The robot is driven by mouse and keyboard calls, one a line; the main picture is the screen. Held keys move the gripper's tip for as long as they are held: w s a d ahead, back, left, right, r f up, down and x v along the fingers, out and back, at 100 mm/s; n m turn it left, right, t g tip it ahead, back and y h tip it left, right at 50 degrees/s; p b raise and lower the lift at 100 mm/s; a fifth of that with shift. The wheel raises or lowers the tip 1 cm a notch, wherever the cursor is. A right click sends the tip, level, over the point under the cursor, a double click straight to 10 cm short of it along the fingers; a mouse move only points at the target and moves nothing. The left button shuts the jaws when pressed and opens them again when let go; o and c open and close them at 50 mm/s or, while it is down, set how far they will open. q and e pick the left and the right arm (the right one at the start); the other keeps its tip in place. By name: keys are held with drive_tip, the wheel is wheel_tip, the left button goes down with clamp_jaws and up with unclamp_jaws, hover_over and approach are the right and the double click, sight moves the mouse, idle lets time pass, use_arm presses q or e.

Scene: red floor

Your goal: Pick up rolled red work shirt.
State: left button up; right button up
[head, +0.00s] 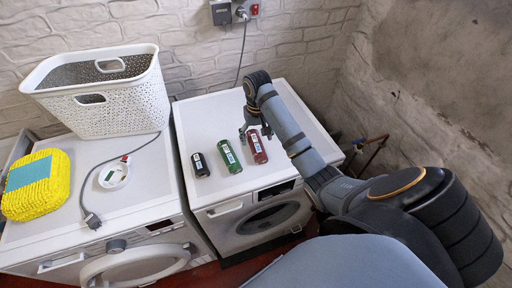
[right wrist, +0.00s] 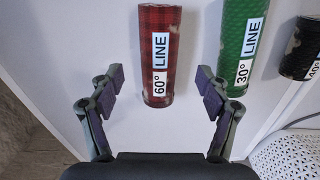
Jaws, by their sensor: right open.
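The rolled red work shirt (head: 258,147) lies on the right-hand white machine, at the right end of a row of three rolls. In the right wrist view the red plaid roll (right wrist: 159,45) carries a white "60° LINE" label. My right gripper (head: 256,132) is just behind and above it in the head view. In the right wrist view my right gripper (right wrist: 159,80) is open, with one finger to each side of the roll's near end. Nothing is between the fingers' pads but the roll's end and bare white top. My left gripper is not in view.
A green roll (head: 229,156), labelled "30° LINE" in the wrist view, and a black roll (head: 200,165) lie beside it. A wall stands close behind.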

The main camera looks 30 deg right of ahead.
sight(256, 143)
drive_tip(key=f+b, duration=0.4)
drive_tip(key=f, duration=0.1)
drive_tip(key=shift+w+f+b, duration=0.15)
drive_tip(key=shift+w+b, duration=0.05)
drive_tip(key=shift+b, duration=0.15)
drive_tip(key=shift+c, duration=0.2)
drive_tip(key=shift+s+r, duration=0.1)
drive_tip(key=shift+r, duration=0.1)
drive_tip(key=shift+c, duration=1.2)
drive_tip(key=c, duration=1.1)
drive_tip(key=shift+r+p, duration=0.5)
drive_tip(key=shift+p, duration=0.15)
wheel_tip(256, 143, up, 3)
drive_tip(key=p, duration=0.3)
drive_tip(key=shift+r, duration=0.15)
drive_tip(key=s+a+r+p, duration=0.8)
drive_tip(key=s+a+p, duration=0.1)
drive_tip(key=p, duration=0.5)
drive_tip(key=shift+s+a+r, duration=0.35)
drive_tip(key=shift+s+a, duration=0.05)
drive_tip(key=shift+s, duration=0.1)
